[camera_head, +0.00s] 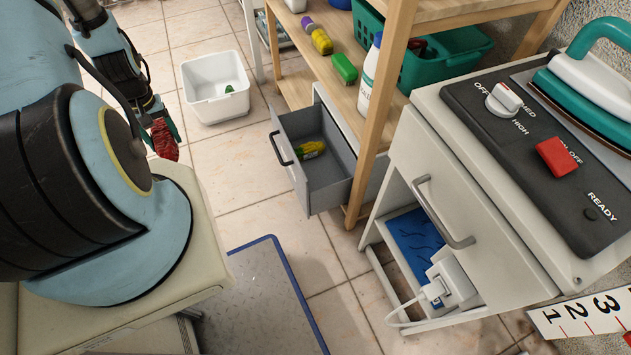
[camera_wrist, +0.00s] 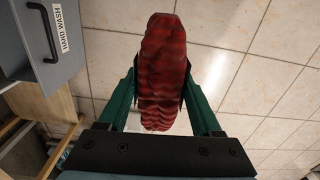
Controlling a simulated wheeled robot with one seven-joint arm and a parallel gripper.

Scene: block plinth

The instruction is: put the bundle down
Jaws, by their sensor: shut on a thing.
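The bundle (camera_wrist: 163,75) is a dark red, ridged, elongated roll. In the wrist view it sits between the two green fingers of my gripper (camera_wrist: 162,100), which is shut on it. The head view shows the same bundle (camera_head: 164,139) hanging at the end of my arm, at the upper left. My gripper (camera_head: 160,117) is partly hidden there by my own arm. The bundle is held in the air over the tiled floor, apart from the furniture.
A grey drawer (camera_head: 322,172) is open, holding a yellow-green item. A wooden shelf (camera_head: 294,92) holds bottles and a green basket. A white cabinet (camera_head: 452,187) carries an iron. Floor between is clear.

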